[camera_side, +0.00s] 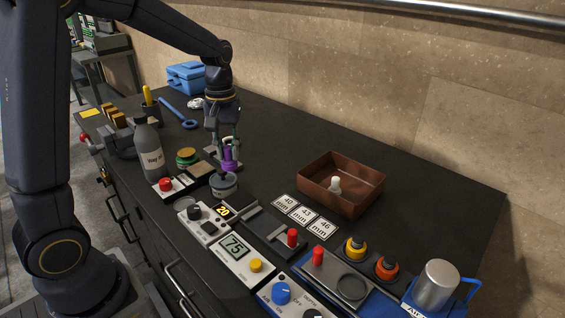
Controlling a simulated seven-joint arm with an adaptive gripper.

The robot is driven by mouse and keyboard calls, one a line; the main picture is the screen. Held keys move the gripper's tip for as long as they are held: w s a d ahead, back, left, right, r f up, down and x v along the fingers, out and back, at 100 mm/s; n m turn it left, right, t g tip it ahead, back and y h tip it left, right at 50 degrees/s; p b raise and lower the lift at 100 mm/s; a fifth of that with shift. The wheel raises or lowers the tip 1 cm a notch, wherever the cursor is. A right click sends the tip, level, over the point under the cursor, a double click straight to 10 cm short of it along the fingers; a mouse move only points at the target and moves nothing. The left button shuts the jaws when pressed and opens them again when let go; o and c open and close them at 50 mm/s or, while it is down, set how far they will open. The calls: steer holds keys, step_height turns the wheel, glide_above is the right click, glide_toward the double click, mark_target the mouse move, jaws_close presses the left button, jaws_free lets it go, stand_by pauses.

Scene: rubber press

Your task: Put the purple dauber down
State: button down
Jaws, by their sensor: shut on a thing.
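The purple dauber (229,157) is in the side view, left of the middle. My gripper (228,142) points down and is shut on the dauber's upper part. The dauber is held roughly upright, just behind a small round grey pot (223,186). A pale flat stand or plate (210,153) shows behind the gripper. I cannot tell whether the dauber's lower end touches anything.
A grey bottle (149,150) and a green-and-brown round tin (186,157) stand to the left. A brown tray (341,184) with a white piece lies to the right. Control boxes (235,246) line the front. The bench's back right is clear.

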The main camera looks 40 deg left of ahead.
steer(key=w+f, duration=0.3)
steer(key=w, duration=0.1)
steer(key=w+a+f, duration=0.1)
steer(key=w+f, duration=0.2)
steer(key=w, duration=0.1)
steer(key=w+a+f, duration=0.1)
steer(key=w+f, duration=0.2)
steer(key=w, duration=0.2)
steer(key=shift+f, duration=0.2)
steer(key=shift+w+f, duration=0.2)
steer(key=shift+w, duration=0.05)
steer(key=shift+f, duration=1.6)
steer(key=shift+f, duration=0.15)
steer(key=c, duration=1)
jaws_free()
